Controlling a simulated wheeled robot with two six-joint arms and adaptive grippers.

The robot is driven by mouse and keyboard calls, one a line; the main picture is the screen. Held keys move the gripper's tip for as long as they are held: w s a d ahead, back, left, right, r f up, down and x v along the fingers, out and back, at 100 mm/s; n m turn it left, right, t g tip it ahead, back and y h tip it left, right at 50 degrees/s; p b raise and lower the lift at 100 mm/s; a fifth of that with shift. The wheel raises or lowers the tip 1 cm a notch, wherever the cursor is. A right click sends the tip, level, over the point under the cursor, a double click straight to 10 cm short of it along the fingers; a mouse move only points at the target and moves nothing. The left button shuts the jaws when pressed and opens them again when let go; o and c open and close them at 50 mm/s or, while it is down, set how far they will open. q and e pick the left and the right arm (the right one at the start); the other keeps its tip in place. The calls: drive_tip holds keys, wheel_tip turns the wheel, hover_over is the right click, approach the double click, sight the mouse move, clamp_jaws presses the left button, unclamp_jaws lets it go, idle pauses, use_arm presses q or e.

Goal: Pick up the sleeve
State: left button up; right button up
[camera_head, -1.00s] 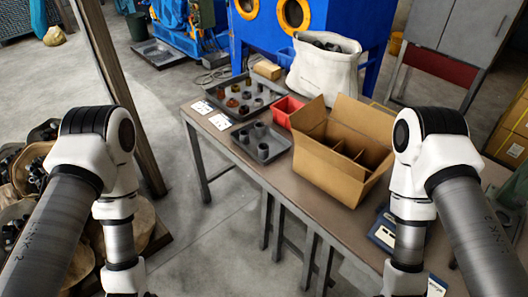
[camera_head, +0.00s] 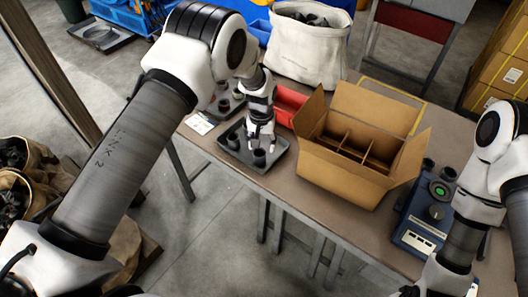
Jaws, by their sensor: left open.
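Dark grey sleeves stand upright in a small grey tray (camera_head: 232,157) at the left of the table. One sleeve (camera_head: 259,159) is at the tray's front, and another sleeve (camera_head: 233,140) stands to its left. My left gripper (camera_head: 262,144) points down over this tray, open, just above and behind the front sleeve. It covers part of the tray, and I cannot tell whether a fingertip touches a sleeve. My right arm comes in at the right edge, but its gripper is out of view.
An open cardboard box (camera_head: 345,176) with dividers stands right of the tray. A red bin (camera_head: 290,104) is behind, with a white sack (camera_head: 308,50) further back. A blue device (camera_head: 424,222) with a green button sits at the right. The table's front middle is clear.

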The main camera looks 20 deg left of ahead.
sight(260, 153)
use_arm(q)
drive_tip(key=f, duration=0.1)
drive_tip(key=f+p, duration=0.1)
drive_tip(key=f, duration=0.2)
drive_tip(key=shift+s+a+f, duration=0.1)
drive_tip(key=shift+a+f, duration=0.2)
drive_tip(key=shift+f, duration=0.1)
drive_tip(key=shift+r, duration=0.1)
clamp_jaws()
drive_tip(key=shift+s, duration=0.1)
